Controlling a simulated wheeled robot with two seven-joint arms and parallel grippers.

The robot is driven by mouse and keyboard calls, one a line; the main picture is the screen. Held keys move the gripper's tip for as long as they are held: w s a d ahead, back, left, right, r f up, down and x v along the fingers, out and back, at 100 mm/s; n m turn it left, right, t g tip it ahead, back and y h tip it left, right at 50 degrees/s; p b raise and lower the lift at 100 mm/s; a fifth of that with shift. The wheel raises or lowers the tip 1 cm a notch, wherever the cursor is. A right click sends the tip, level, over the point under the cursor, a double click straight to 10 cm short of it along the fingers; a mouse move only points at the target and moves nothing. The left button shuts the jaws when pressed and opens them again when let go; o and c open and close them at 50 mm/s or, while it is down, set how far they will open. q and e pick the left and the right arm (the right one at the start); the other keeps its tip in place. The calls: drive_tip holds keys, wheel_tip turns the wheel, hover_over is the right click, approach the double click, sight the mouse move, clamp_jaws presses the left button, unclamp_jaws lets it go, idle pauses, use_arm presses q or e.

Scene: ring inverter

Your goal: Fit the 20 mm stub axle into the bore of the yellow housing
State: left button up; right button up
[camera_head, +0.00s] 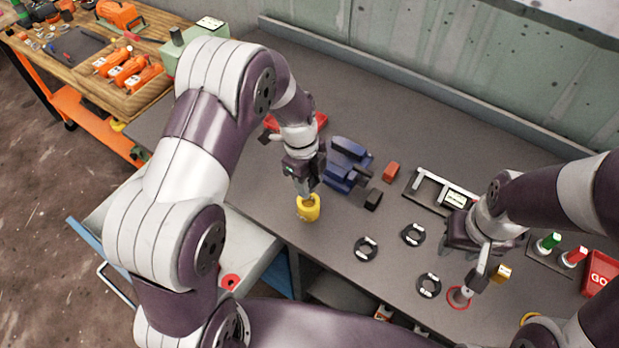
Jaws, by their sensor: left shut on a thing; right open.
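The yellow housing (308,209) is a small rounded piece near the front edge of the grey bench, left of the middle. My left gripper (304,190) points down at its top and is shut on it, as far as this view shows. The fingers partly cover its bore. I cannot tell whether the housing touches the bench. I cannot make out the 20 mm stub axle for certain. My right gripper (478,276) is open over the right part of the bench, above a red ring (459,298) with a grey centre and beside a small gold block (501,273).
Several black rings, one of them here (366,249), lie between the grippers. A framed fixture (443,190), green and red posts and a red GO box (600,275) are on the right.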

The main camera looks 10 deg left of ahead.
use_arm(q)
wheel_tip(320, 180, down, 4)
drive_tip(key=shift+s+r+b, duration=0.1)
drive_tip(key=shift+r+b, duration=0.15)
drive_tip(key=shift+b, duration=0.95)
drive_tip(key=shift+f, duration=0.3)
drive_tip(key=shift+r, duration=0.1)
drive_tip(key=shift+b, duration=0.4)
drive_tip(key=shift+f+b, duration=0.45)
drive_tip(key=shift+f, duration=0.05)
drive_tip(key=shift+f+b, duration=0.35)
drive_tip(key=shift+f, duration=0.1)
